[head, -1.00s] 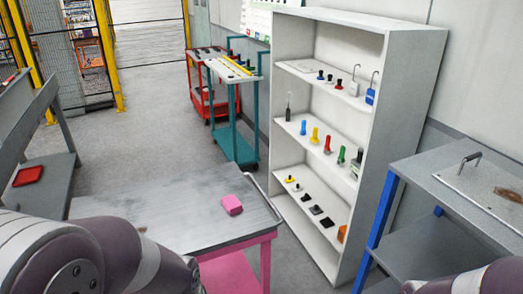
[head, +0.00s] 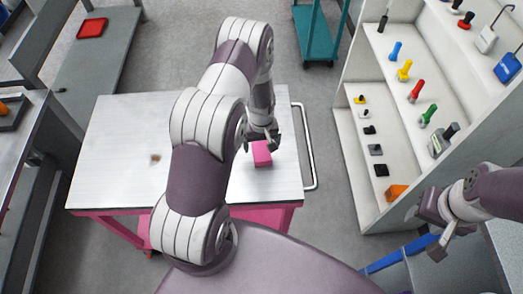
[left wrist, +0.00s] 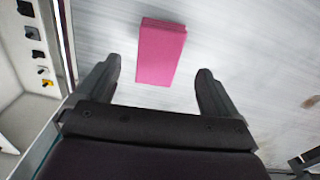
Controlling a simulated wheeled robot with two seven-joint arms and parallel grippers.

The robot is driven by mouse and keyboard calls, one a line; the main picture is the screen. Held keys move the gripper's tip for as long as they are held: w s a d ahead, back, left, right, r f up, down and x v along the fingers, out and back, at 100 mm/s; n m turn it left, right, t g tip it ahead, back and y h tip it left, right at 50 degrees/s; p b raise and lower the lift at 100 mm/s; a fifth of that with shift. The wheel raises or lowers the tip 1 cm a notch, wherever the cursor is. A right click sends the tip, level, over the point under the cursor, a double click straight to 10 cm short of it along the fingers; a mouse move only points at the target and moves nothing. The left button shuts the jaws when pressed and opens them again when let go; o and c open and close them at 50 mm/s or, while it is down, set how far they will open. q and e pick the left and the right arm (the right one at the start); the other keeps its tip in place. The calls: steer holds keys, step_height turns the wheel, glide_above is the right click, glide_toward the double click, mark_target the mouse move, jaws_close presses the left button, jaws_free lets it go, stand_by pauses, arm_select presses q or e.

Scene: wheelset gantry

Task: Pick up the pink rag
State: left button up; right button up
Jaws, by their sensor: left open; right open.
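The pink rag (head: 262,154) is a small folded block lying on the grey top of the pink cart (head: 120,150), near its right side. My left gripper (head: 262,141) is open just above the rag, partly over its far end in the head view. In the left wrist view the rag (left wrist: 161,52) lies ahead of and between the two open fingers (left wrist: 158,82), with nothing held. My right gripper (head: 437,222) is open and empty at the right, in front of the white shelf.
The white shelf (head: 350,150) with several coloured tools stands right of the cart. The cart's metal handle (head: 308,150) runs along its right edge. A brown spot (head: 155,158) marks the cart top. A red tray (head: 92,28) lies on a grey bench at the far left.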

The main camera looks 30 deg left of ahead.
mark_target(262, 150)
arm_select(q)
steer(key=shift+s+a+f+p, duration=0.15)
steer(key=shift+s+f+p, duration=0.1)
steer(key=shift+f+p, duration=0.3)
steer(key=f, duration=0.1)
steer(key=w+f, duration=0.1)
steer(key=f, duration=0.1)
steer(key=shift+a+f, duration=0.1)
steer(key=shift+a, duration=0.05)
steer(key=shift+w+f, duration=0.2)
steer(key=shift+w, duration=0.05)
steer(key=shift+d, duration=0.2)
steer(key=shift+s+r, duration=0.1)
steer(key=shift+c, duration=0.9)
steer(key=shift+s+r, duration=0.1)
steer(key=shift+s, duration=0.1)
steer(key=c, duration=0.9)
steer(key=shift+c, duration=0.3)
arm_select(e)
steer(key=shift+w+a+r, duration=0.1)
steer(key=shift+w+r, duration=0.15)
steer(key=shift+r, duration=0.25)
steer(key=shift+w+a+r, duration=0.1)
steer(key=shift+w+r, duration=0.1)
steer(key=shift+r, duration=0.25)
arm_select(q)
steer(key=shift+w, duration=0.15)
arm_select(e)
steer(key=shift+d+f, duration=0.1)
steer(key=shift+d, duration=0.05)
